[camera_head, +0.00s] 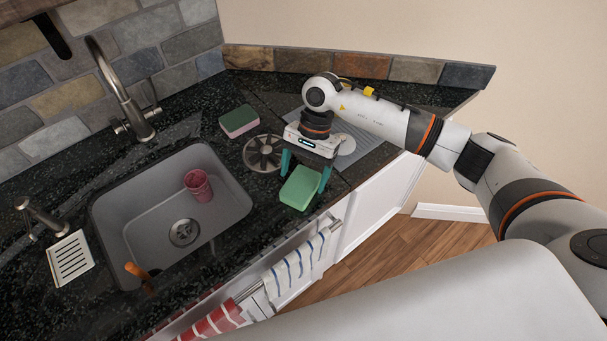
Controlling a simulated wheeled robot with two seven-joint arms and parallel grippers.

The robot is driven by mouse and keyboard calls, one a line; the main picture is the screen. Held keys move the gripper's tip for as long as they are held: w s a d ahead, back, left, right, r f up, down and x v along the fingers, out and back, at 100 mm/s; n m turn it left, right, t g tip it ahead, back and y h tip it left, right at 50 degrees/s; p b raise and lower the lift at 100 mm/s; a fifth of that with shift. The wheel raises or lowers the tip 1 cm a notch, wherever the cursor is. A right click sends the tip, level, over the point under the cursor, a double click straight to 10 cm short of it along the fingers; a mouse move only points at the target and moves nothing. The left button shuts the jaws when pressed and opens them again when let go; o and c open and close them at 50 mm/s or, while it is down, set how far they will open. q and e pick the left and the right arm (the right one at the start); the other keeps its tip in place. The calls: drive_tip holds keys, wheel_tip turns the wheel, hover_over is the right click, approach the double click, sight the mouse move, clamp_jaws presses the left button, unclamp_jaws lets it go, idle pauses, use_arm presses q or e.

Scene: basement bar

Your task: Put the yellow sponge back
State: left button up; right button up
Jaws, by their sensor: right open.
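A green-topped sponge (299,188) lies at the counter's front edge; its sides are hard to make out, so I cannot tell if they are yellow. My right gripper (306,172) is above it with its two teal fingers apart, one toward each side of the sponge. I cannot tell whether the fingers touch it. A second sponge (239,121), green on top and pink below, lies farther back on the counter. A white slotted tray (71,258) lies left of the sink and is empty. My left gripper is not in view.
A grey sink (140,225) holds a pink cup (198,185). A faucet (125,95) stands behind it. An orange-handled item (138,271) is at the sink's front. A round dark metal piece (263,153) lies beside the gripper. Striped towels (298,262) hang below the counter edge.

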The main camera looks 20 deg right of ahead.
drive_tip(key=b+v, duration=0.4)
drive_tip(key=v, duration=0.7)
drive_tip(key=shift+s, duration=0.1)
